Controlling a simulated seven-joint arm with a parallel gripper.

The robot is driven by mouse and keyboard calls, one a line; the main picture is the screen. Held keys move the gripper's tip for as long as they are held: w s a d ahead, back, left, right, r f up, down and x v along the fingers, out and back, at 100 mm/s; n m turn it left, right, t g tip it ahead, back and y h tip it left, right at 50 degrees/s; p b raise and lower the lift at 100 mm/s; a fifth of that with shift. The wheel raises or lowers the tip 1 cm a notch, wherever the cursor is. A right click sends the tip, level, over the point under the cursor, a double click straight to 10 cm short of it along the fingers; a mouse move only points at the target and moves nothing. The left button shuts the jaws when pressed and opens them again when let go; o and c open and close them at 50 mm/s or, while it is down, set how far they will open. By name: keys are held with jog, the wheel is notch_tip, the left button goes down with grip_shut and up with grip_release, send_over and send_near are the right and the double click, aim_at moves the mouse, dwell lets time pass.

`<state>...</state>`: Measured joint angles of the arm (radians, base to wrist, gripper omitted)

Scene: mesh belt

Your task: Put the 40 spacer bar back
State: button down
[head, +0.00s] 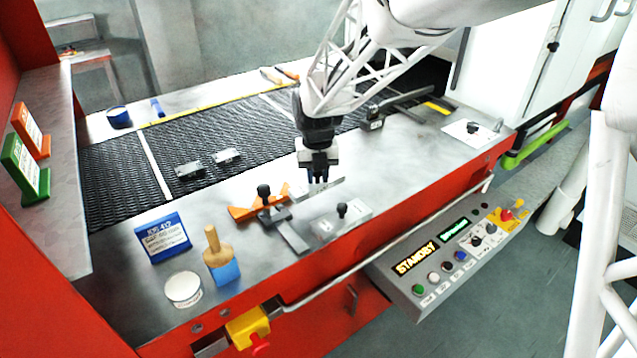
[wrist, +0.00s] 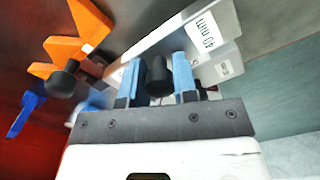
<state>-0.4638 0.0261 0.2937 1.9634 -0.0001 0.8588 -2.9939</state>
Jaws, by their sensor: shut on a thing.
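My gripper (head: 318,178) hangs over the front steel ledge, in the middle of the head view. Its blue-tipped fingers (wrist: 160,82) are shut on the black knob (wrist: 160,72) of the 40 spacer bar. The bar (wrist: 206,27) is pale metal with a white "40 mm" label and runs diagonally beyond the fingers in the wrist view. In the head view only a pale strip of the bar (head: 328,187) shows below the fingers. I cannot tell whether its underside touches anything.
An orange notched piece (head: 243,213) lies left of my gripper, beside a dark-knobbed grey bar (head: 290,236). A grey block with a black knob (head: 352,212) stands to the right. The mesh belt (head: 230,125) lies behind. A wooden-handled scraper (head: 220,257) and white tub (head: 184,290) stand front left.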

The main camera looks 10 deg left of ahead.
aim_at(317, 182)
jog(key=shift+f, duration=1.85)
jog(key=shift+f, duration=0.1)
jog(key=c, duration=0.9)
grip_release()
notch_tip(317, 182, up, 12)
jog(key=shift+r, duration=0.1)
